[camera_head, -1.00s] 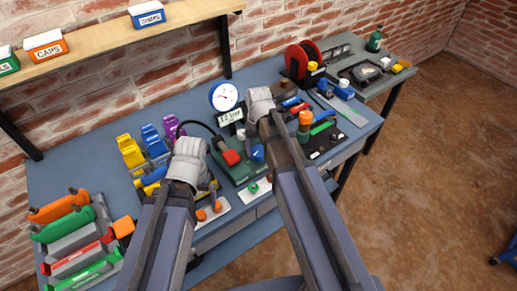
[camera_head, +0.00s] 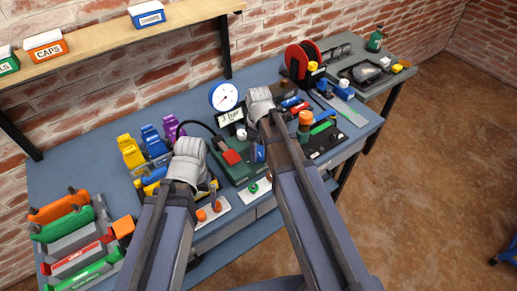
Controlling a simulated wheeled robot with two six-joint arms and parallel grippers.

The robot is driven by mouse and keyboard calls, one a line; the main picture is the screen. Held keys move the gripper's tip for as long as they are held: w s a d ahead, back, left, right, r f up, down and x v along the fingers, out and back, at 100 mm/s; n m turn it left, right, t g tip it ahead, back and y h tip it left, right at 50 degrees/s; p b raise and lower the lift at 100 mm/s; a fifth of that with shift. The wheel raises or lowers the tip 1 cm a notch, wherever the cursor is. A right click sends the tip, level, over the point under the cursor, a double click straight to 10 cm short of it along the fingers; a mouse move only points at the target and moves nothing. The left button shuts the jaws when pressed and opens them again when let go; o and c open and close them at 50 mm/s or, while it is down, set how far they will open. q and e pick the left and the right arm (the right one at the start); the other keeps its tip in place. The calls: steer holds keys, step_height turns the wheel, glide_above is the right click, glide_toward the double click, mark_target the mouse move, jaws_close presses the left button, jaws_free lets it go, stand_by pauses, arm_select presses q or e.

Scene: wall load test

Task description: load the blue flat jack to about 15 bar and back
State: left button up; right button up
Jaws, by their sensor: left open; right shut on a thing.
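A white dial gauge (camera_head: 223,97) with a blue rim stands at the back of the bench. The small display (camera_head: 231,117) below it appears to read 3 bar. A green pump body (camera_head: 236,172) with a red block (camera_head: 231,157) lies in front. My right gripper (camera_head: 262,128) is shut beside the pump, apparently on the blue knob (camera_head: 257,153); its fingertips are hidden. My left gripper (camera_head: 187,175) is open left of the pump, its fingers mostly hidden by the wrist. A blue upright block (camera_head: 153,142) stands between yellow and purple ones; I cannot tell which thing is the blue flat jack.
Orange, green and red bars (camera_head: 75,235) lie at the bench's left end. A red reel (camera_head: 303,58) and several small tools stand at the right. A black hose arches between the purple block and the pump. A shelf with labelled boxes (camera_head: 46,45) hangs above.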

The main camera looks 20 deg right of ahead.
mark_target(259, 150)
steer(key=shift+n, duration=1.6)
steer(key=o, duration=1.4)
steer(key=shift+c, duration=0.2)
arm_select(q)
steer(key=shift+r, duration=0.1)
arm_select(e)
steer(key=shift+r, duration=0.15)
step_height(259, 150, up, 8)
steer(key=p, duration=0.8)
steer(key=shift+f, duration=0.2)
arm_select(q)
step_height(259, 150, up, 8)
steer(key=shift+f, duration=0.2)
